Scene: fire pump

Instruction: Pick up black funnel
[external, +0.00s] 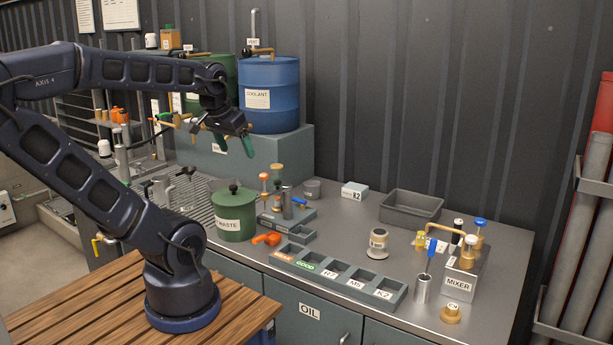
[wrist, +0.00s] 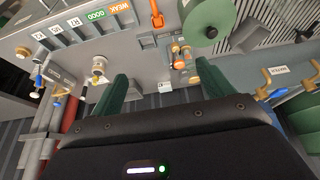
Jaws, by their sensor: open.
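A small dark piece (external: 299,200) beside a grey cylinder (external: 287,203) shows on the bench right of the green WASTE drum (external: 235,212), too small to identify. My gripper (external: 234,145) is open and empty, with green fingers spread, high above the bench in front of the blue COOLANT drum (external: 270,95). In the wrist view my gripper's fingers (wrist: 163,70) stand wide apart. The WASTE drum (wrist: 208,18) and orange-topped fittings (wrist: 181,55) lie beyond them.
A labelled compartment tray (external: 340,275) lies along the bench front, with an orange tool (external: 267,238) beside it. A grey bin (external: 410,207) and the MIXER block (external: 463,275) stand right. Bare bench shows around the small jar (external: 378,243).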

